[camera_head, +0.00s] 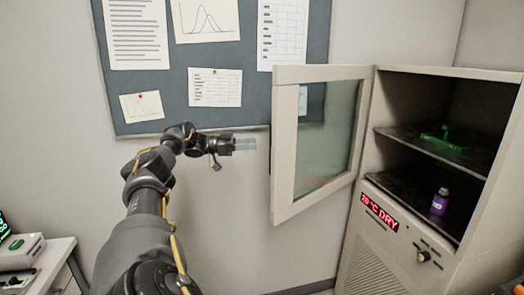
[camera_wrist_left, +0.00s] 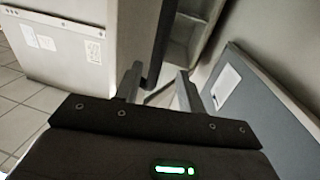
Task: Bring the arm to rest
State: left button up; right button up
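My left arm reaches forward from the bottom of the head view, dark with a yellow cable. Its gripper (camera_head: 244,144) is raised in front of the wall, just left of the free edge of the open cabinet door (camera_head: 284,150). In the left wrist view the two fingers of the gripper (camera_wrist_left: 159,86) stand apart with no object held between them. A dark upright edge shows beyond and between the fingers. Whether anything touches the door cannot be told. My right gripper is not in view.
The drying cabinet (camera_head: 372,245) at right stands open, its display reading "20 °C DRY". A green item (camera_head: 445,141) lies on its upper shelf and a purple bottle (camera_head: 439,202) stands below. A pinboard (camera_head: 255,95) hangs behind the gripper. A bench (camera_head: 45,262) is at lower left.

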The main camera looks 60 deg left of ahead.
pick_arm(q)
jog(key=shift+v, duration=1.05)
